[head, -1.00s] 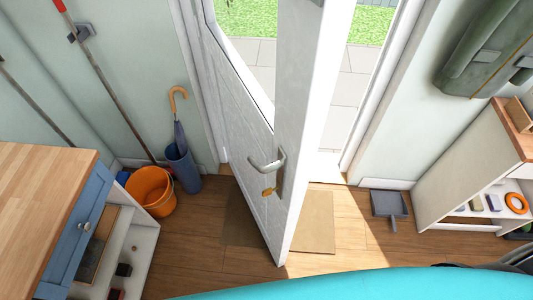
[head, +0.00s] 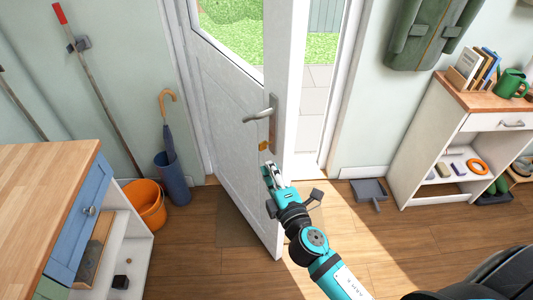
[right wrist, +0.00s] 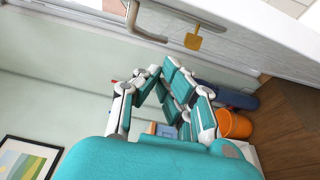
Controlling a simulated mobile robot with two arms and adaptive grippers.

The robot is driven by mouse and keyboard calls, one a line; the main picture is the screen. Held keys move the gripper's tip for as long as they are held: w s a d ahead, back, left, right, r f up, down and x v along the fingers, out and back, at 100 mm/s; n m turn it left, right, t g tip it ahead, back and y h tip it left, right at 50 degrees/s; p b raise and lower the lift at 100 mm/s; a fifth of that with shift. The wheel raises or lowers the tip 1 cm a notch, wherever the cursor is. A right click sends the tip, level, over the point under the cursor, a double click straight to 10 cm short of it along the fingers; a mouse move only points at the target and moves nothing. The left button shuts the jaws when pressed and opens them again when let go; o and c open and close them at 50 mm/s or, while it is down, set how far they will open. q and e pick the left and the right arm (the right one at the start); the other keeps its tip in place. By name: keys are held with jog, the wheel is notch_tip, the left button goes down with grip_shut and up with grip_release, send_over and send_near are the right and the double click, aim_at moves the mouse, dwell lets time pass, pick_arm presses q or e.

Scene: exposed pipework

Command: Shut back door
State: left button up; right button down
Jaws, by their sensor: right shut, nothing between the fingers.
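The white back door (head: 238,150) stands ajar, swung into the room, with grass and paving showing through its glass and the doorway. It has a metal lever handle (head: 261,116) and a yellow-brown tag (head: 264,146) below it. My right gripper (head: 267,168) is shut and empty, just below the tag in the head view, close to the door's free edge; contact cannot be told. In the right wrist view the fingertips (right wrist: 160,70) point toward the door (right wrist: 240,33), with the handle (right wrist: 132,20) and tag (right wrist: 193,39) beyond them. My left gripper is out of view.
A doormat (head: 235,228) lies under the door. An orange bucket (head: 146,205) and a blue umbrella stand (head: 173,180) are left of it. A dustpan (head: 369,190) and a white shelf (head: 415,170) stand right. A wood-topped cabinet (head: 45,180) is at left.

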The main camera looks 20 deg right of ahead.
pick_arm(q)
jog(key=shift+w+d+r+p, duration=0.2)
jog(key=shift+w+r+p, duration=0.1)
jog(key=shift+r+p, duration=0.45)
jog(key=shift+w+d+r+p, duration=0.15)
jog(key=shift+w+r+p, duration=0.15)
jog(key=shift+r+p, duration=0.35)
pick_arm(e)
jog(key=shift+w+d+f, duration=0.1)
jog(key=shift+w+d, duration=0.6)
jog(key=shift+w, duration=1.2)
jog(key=shift+w+d+r, duration=0.1)
jog(key=shift+w+d, duration=0.6)
jog(key=shift+w, duration=1.2)
jog(key=shift+w+d+f, duration=0.1)
jog(key=shift+w+d, duration=0.6)
jog(key=shift+w, duration=1.2)
